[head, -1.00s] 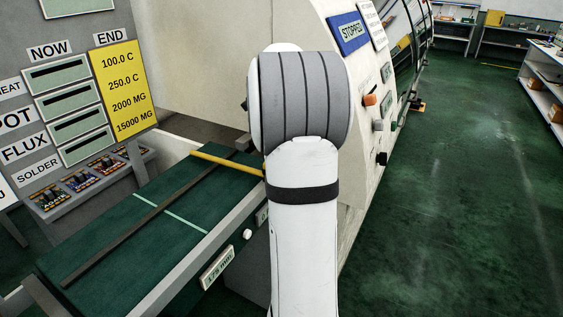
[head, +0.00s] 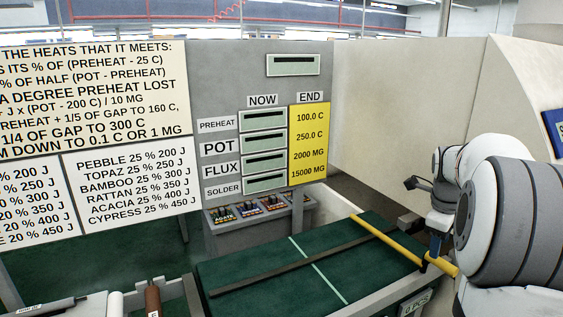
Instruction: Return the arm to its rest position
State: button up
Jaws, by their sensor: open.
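My arm reaches in from the right edge in the head view, with its white and grey links close to the camera. My gripper (head: 428,205), dark and partly seen, is at the arm's far end, above the right side of the green conveyor (head: 253,279). It is open, and I see nothing held in it. A yellow bar (head: 387,240) lies across the conveyor just left of and below the gripper. Whether the gripper touches the bar, I cannot tell. Part of the gripper is hard to make out against the arm.
A grey panel (head: 225,75) with NOW displays and a yellow END sheet (head: 309,144) stands behind the conveyor. Several small switches are on a ledge (head: 262,222) below it. A cream machine housing (head: 400,100) is at the right. A brown cylinder (head: 153,298) is at the lower left.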

jog(key=s+a+n, duration=0.4)
jog(key=a+n, duration=0.3)
jog(key=a, duration=0.1)
jog(key=s+a+n, duration=0.3)
jog(key=a+n, duration=0.3)
jog(key=a, duration=0.2)
jog(key=s+a+f+n+t+y, duration=0.1)
jog(key=s+a+f+n, duration=0.3)
jog(key=s+a+n, duration=0.6)
jog(key=s+n, duration=0.2)
jog(key=n, duration=0.3)
jog(key=shift+s+a+f+t+y, duration=0.3)
jog(key=shift+a+f+t+y, duration=0.05)
jog(key=shift+f+t+y, duration=0.05)
